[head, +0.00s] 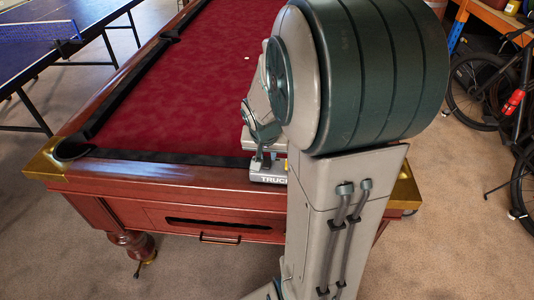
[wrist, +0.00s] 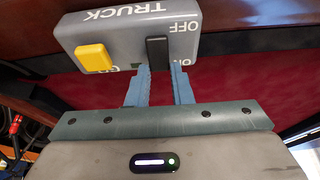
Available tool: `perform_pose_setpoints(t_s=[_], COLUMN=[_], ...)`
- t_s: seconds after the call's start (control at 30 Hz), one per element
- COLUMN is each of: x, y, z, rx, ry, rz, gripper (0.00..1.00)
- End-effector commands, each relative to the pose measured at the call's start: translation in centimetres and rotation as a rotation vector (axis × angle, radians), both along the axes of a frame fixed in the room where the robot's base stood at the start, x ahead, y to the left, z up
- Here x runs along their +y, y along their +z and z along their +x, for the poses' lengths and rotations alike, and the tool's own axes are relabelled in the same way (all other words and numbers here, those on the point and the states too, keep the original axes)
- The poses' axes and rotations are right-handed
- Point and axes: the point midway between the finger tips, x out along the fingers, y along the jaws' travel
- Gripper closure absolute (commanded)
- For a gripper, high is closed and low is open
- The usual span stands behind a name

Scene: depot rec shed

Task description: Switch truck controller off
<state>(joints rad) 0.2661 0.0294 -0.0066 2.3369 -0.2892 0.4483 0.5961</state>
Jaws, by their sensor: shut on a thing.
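The truck controller (head: 267,178) is a grey box marked TRUCK at the near rail of the pool table, partly hidden behind my arm in the head view. In the wrist view the controller (wrist: 215,45) appears upside down, with a yellow switch (wrist: 95,57) on the left and a black switch (wrist: 157,48) beside an OFF mark. Lettering below the switches is partly covered by my fingers. My gripper (wrist: 160,72) has its two blue-grey fingers at either side of the black switch's lower end, shut on it. Which position the switch is in I cannot tell.
The red-clothed pool table (head: 190,80) fills the middle, with a wooden rail and brass corners. A blue table-tennis table (head: 40,50) stands at the left. Bicycles (head: 500,100) stand at the right.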

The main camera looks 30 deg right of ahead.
Motion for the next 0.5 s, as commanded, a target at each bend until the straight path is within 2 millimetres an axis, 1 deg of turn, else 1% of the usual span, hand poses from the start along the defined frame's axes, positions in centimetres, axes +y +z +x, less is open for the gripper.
perform_pose_setpoints(t_s=[0.03, 0.07, 0.1, 0.13, 0.4, 0.5], x=[0.02, 0.01, 0.01, 0.01, -0.01, 0.05], y=[-0.04, -0.05, -0.05, -0.04, 0.02, 0.47], z=[-0.04, -0.04, -0.04, -0.03, -0.02, -0.09], rx=[0.002, 0.002, 0.002, 0.002, 0.001, -0.001], ry=[0.0, 0.0, 0.0, 0.0, 0.0, 0.0], rz=[0.001, 0.001, 0.0, 0.001, 0.001, -0.001], gripper=[1.0, 0.75, 0.64, 0.58, 0.58, 0.58])
